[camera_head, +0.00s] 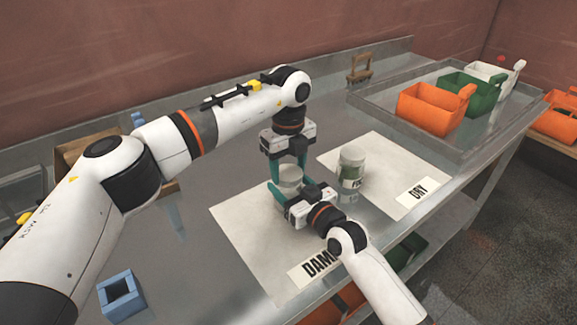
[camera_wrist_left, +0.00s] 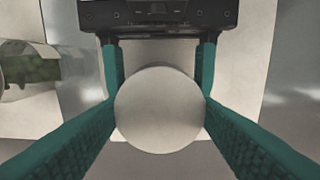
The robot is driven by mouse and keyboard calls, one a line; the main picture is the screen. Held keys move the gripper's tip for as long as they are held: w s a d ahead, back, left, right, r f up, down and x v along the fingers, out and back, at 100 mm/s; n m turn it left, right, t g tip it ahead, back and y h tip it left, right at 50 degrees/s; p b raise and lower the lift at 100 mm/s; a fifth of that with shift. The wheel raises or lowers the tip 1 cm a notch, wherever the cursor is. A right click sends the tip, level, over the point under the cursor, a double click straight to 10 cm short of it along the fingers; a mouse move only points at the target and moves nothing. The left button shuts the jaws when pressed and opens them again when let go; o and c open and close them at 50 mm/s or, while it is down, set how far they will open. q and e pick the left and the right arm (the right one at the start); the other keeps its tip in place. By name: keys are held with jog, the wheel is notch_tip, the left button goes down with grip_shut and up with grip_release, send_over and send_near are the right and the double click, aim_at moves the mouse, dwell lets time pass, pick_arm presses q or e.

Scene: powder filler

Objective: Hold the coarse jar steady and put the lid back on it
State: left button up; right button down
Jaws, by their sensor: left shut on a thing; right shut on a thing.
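The coarse jar (camera_head: 290,186) is a pale round jar on the sheet marked DAMP. My right gripper (camera_head: 281,191) comes in from the near side and is shut on it. My left gripper (camera_head: 288,172) points straight down over the jar. In the left wrist view, a round pale lid (camera_wrist_left: 159,110) fills the space between its teal fingers, and the gripper is shut on it. The lid is level above the jar; I cannot tell whether it touches the rim. The jar's front and lower part are largely hidden by the right gripper.
A metal tray (camera_head: 385,104) holds orange, green and white scoop bins at the back right. A blue square holder (camera_head: 121,296) sits front left.

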pick_arm(q)
jog(key=m, duration=0.7)
jog(key=shift+m, duration=0.3)
jog(key=m, duration=0.6)
jog(key=shift+m, duration=0.4)
jog(key=m, duration=0.6)
jog(key=shift+m, duration=0.3)
jog(key=m, duration=0.6)
jog(key=shift+m, duration=0.3)
jog(key=o, duration=1.2)
jog(key=shift+c, duration=0.2)
notch_tip(320, 180, up, 12)
